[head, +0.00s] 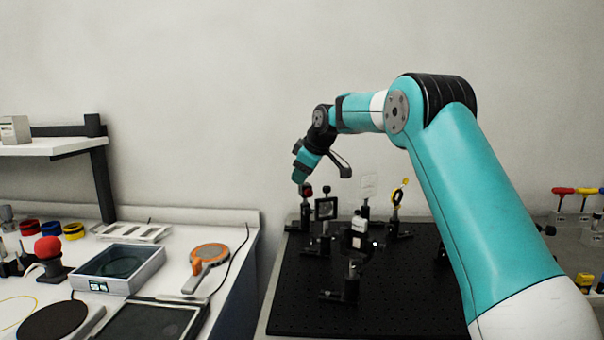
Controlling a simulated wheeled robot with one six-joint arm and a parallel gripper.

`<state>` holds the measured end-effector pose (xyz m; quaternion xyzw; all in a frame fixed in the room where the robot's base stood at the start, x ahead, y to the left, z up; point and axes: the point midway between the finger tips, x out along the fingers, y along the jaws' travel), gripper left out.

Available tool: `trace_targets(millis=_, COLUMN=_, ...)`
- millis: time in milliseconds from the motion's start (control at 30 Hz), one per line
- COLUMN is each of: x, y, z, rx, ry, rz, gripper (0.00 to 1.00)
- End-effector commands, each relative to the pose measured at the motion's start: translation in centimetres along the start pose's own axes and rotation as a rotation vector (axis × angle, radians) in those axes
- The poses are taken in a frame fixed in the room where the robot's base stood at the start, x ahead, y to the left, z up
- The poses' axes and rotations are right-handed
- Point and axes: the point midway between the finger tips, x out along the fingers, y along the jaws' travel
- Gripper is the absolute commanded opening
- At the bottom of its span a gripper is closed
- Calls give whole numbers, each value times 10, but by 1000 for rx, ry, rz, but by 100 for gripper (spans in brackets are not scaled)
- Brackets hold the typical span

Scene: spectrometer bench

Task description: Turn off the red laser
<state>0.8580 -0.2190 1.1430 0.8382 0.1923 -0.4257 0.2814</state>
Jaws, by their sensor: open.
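A small red-topped part (307,191) stands on a black post at the back left corner of the black optical breadboard (400,305). I cannot tell for sure whether it is the red laser, and no beam or switch is clear. My gripper (321,173) is above the back left of the breadboard, just over the red-topped part. It is open, with a dark curved finger to the right. I see nothing held in it. Whether it touches the red-topped part cannot be told.
A white bench (240,216) with instruments is at left. Red and yellow-topped parts (563,191) stand far right.

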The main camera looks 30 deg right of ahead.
Motion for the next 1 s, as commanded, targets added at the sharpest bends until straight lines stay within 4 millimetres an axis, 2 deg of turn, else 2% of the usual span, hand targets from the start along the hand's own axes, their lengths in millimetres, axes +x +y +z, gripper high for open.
trace_targets(millis=167, x=-23, y=1, z=0, rx=1, ry=2, rz=4, gripper=41)
trace_targets(millis=500, x=-111, y=2, z=0, rx=0, ry=2, rz=6, gripper=41)
trace_targets(millis=700, x=-152, y=1, z=0, rx=0, ry=0, rz=4, gripper=41)
trace_targets(millis=833, x=-166, y=1, z=0, rx=1, ry=1, rz=3, gripper=41)
trace_targets(millis=1000, x=-173, y=0, z=0, rx=0, ry=0, rz=1, gripper=41)
